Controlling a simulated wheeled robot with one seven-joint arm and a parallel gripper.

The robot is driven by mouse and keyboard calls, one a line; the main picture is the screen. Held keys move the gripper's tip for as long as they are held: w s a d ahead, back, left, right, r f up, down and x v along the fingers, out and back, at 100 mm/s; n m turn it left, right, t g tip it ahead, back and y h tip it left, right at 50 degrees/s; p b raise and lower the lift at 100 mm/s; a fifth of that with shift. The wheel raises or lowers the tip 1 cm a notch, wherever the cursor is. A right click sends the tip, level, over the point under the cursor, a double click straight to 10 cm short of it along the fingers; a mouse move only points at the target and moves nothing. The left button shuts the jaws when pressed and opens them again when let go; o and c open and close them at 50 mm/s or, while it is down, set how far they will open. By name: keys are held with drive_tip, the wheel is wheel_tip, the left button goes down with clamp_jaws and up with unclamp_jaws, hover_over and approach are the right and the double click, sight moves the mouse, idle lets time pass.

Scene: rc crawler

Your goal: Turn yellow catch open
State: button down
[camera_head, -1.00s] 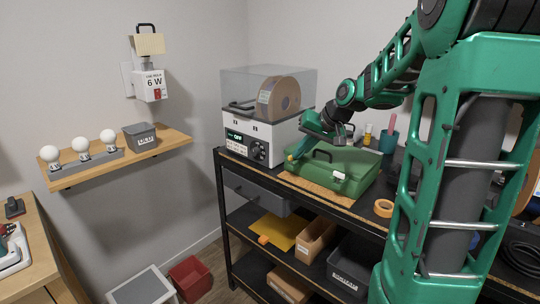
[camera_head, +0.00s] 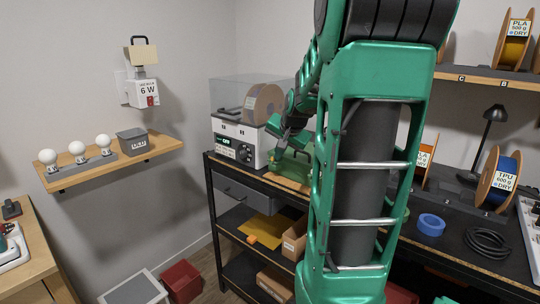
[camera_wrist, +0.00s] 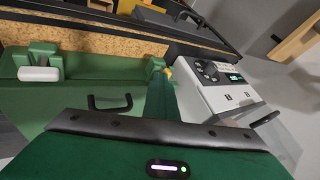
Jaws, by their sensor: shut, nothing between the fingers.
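The green case (camera_head: 291,163) lies on the workbench, mostly hidden behind my arm in the head view. In the wrist view the case (camera_wrist: 100,70) shows its black handle (camera_wrist: 110,103) and a green latch with a pale catch (camera_wrist: 38,74) at the left. A small yellow catch (camera_wrist: 169,72) shows at the case's right end, partly covered by my gripper. My gripper (camera_wrist: 157,66) is shut and empty, its tip right beside the yellow catch; I cannot tell whether they touch. In the head view my gripper (camera_head: 273,157) is at the case's left end.
A white machine with a dial (camera_head: 236,143) stands close to the left of the case; it also shows in the wrist view (camera_wrist: 222,85). A cork mat (camera_wrist: 80,32) lies under the case. A blue tape roll (camera_head: 431,224) and spools stand at the right.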

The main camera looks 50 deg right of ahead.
drive_tip(key=shift+w+a+f, duration=0.15)
drive_tip(key=shift+a, duration=0.1)
idle(0.5)
drive_tip(key=shift+s+a, duration=0.55)
drive_tip(key=shift+a, duration=0.05)
drive_tip(key=v, duration=1)
drive_tip(key=shift+w+a, duration=0.25)
drive_tip(key=shift+w, duration=0.05)
